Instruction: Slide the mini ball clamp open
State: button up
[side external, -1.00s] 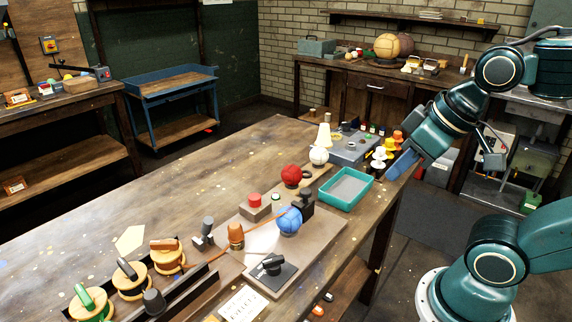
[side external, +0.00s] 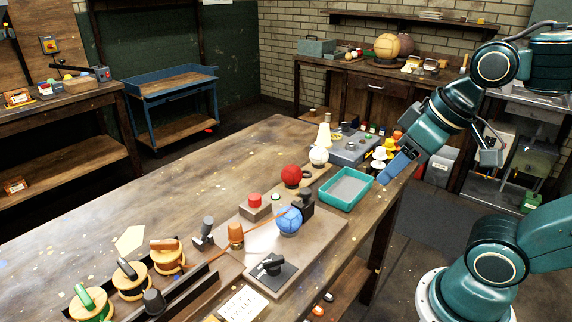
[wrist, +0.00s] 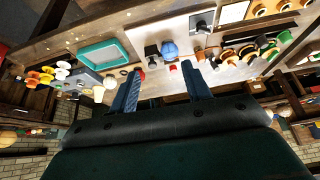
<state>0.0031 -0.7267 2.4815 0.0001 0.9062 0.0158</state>
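A small blue ball (side external: 289,220) sits against a black clamp-like block (side external: 306,203) on the pale board on the bench. They also show in the wrist view as the blue ball (wrist: 169,48) and the black block (wrist: 152,51) beside it. This looks like the mini ball clamp; I cannot tell how far its jaws are apart. My gripper (side external: 393,170) is above the bench's right edge, near the teal tray and well apart from the clamp. In the wrist view my gripper (wrist: 163,85) has its two blue fingers wide apart, with nothing held between them.
The teal tray (side external: 346,187) lies between my gripper and the board. A red ball (side external: 292,175), a red-buttoned box (side external: 255,205) and a black knob plate (side external: 271,270) are near the clamp.

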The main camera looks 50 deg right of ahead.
jog(key=m+g, duration=0.6)
jog(key=m, duration=0.3)
send_over(306, 190)
notch_tip(306, 190, down, 3)
jog(key=shift+f, duration=0.15)
notch_tip(306, 190, down, 14)
jog(key=shift+r, duration=0.1)
jog(key=shift+c, duration=0.2)
